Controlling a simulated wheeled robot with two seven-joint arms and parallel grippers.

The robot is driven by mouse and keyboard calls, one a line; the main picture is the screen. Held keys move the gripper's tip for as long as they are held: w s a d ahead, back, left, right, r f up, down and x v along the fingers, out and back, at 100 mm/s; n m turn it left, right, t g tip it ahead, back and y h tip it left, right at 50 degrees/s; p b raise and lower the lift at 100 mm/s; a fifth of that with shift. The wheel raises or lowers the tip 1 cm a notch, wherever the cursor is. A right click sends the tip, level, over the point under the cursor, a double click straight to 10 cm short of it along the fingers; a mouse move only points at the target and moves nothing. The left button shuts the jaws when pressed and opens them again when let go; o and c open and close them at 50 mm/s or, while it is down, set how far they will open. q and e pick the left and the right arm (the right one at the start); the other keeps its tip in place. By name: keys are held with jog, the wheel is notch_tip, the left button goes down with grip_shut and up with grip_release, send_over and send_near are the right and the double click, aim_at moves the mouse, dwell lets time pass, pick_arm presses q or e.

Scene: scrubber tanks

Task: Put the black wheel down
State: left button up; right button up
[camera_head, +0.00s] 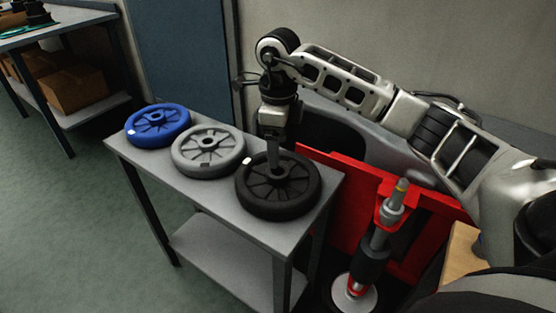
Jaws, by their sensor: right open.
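The black wheel (292,194) lies flat on the right end of the grey table (197,191). A grey wheel (208,166) and a blue wheel (143,134) lie flat to its left in a row. My right gripper (274,164) points down at the far-left part of the black wheel, with its jaws open. Its fingertips are at or just above the spokes; I cannot tell whether they touch. My left gripper is not in view.
A red machine part (321,169) with an upright cylinder (372,256) stands close to the table's right side. A lower shelf (222,250) under the table is bare. A workbench with cardboard boxes (73,90) is at the far left. The floor (70,220) left of the table is clear.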

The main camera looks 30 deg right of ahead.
notch_tip(320, 180, up, 5)
jog(key=s+a+f+n+g+y, duration=0.1)
jog(key=s+a+f+y, duration=0.25)
jog(key=a, duration=0.55)
jog(key=s+a+f+g+y, duration=0.1)
jog(key=s+a+f+y, duration=0.15)
jog(key=a+y, duration=0.45)
jog(key=s+a+r+m+t+y, duration=0.2)
jog(key=a+r+m+t+y, duration=0.1)
jog(key=a+m+y, duration=0.25)
jog(key=s+a+r+m+t+y, duration=0.25)
jog(key=a+m+y, duration=0.2)
jog(key=a, duration=0.25)
jog(key=d+f+m+t+h, duration=0.5)
jog(key=f+m+t+h, duration=0.15)
jog(key=m, duration=0.85)
jog(key=d+f+m+t+h, duration=0.6)
jog(key=m+h, duration=0.2)
jog(key=m, duration=0.6)
jog(key=s+d+f+m+g+h, duration=0.1)
jog(key=s+f+m+g+h, duration=0.1)
jog(key=s+f+m+g, duration=0.2)
jog(key=s+f+m, duration=0.1)
jog(key=s+f, duration=0.2)
jog(key=f, duration=0.1)
jog(key=shift+s+f+g, duration=0.15)
jog(key=shift+s+g, duration=0.1)
jog(key=shift+g, duration=0.15)
